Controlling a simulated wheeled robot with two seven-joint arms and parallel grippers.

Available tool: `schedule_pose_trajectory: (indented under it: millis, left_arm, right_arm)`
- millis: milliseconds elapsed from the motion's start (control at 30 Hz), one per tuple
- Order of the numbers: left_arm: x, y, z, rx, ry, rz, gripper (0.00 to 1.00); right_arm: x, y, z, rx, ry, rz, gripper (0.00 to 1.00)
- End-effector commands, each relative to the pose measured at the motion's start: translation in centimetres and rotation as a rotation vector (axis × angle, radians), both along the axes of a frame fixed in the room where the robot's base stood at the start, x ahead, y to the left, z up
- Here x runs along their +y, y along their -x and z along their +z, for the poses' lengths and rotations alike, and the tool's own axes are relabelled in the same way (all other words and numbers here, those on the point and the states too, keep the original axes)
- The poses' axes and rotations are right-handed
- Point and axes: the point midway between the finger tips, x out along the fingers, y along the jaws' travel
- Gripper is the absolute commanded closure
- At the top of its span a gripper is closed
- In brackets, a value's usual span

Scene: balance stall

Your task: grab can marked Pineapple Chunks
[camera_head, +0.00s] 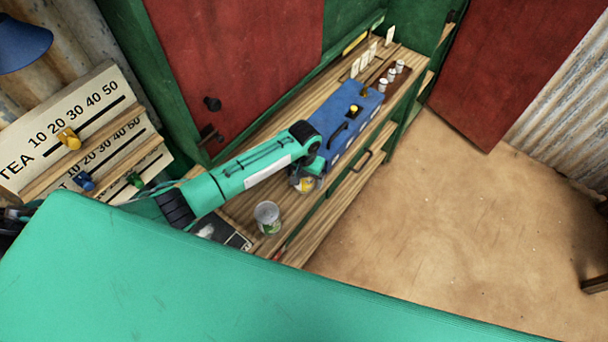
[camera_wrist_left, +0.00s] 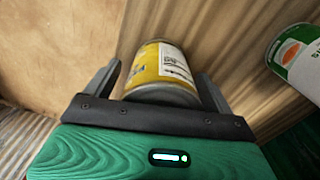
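A can with a yellow and white label (camera_wrist_left: 160,65) stands between the fingers of my left gripper (camera_wrist_left: 160,72) in the left wrist view. The fingers are spread on either side of it, with a narrow gap showing at each side. Its label print is too small to read. In the head view the same can (camera_head: 304,186) shows partly under my left gripper (camera_head: 309,172), on the wooden counter. A second can with a green and white label (camera_wrist_left: 300,62) is at the right edge of the wrist view. It also shows in the head view (camera_head: 267,217). My right gripper is not in view.
A blue box with knobs and a handle (camera_head: 349,122) stands on the counter (camera_head: 240,207) just beyond the gripper. Small white-topped items (camera_head: 391,75) and upright cards (camera_head: 361,66) are at the far end. A dark flat item (camera_head: 222,232) lies nearer. Price boards (camera_head: 75,125) stand left.

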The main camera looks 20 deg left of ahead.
Motion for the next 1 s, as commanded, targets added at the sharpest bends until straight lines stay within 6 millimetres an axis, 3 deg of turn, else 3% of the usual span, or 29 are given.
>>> schedule_pose_trajectory:
  millis: [33, 300, 733, 867, 1000]
  left_arm:
    - [0.0, 0.0, 0.0, 0.0, 0.0, 0.0, 0.21]
    - [0.0, 0.0, 0.1, -0.001, 0.001, 0.0, 0.72]
    - [0.0, -0.1, 1.0, -0.002, 0.001, 0.0, 0.72]
    - [-0.1, -0.1, 2.6, -0.005, 0.003, -0.001, 0.72]
    - [0.0, -0.2, 5.9, -0.009, 0.003, -0.002, 0.72]
  right_arm:
    - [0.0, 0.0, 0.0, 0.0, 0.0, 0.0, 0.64]
    - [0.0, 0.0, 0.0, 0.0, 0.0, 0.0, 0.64]
    - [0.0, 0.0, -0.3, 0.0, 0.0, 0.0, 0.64]
    - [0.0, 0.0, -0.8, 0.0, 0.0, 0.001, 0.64]
    - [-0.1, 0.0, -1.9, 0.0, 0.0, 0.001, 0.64]
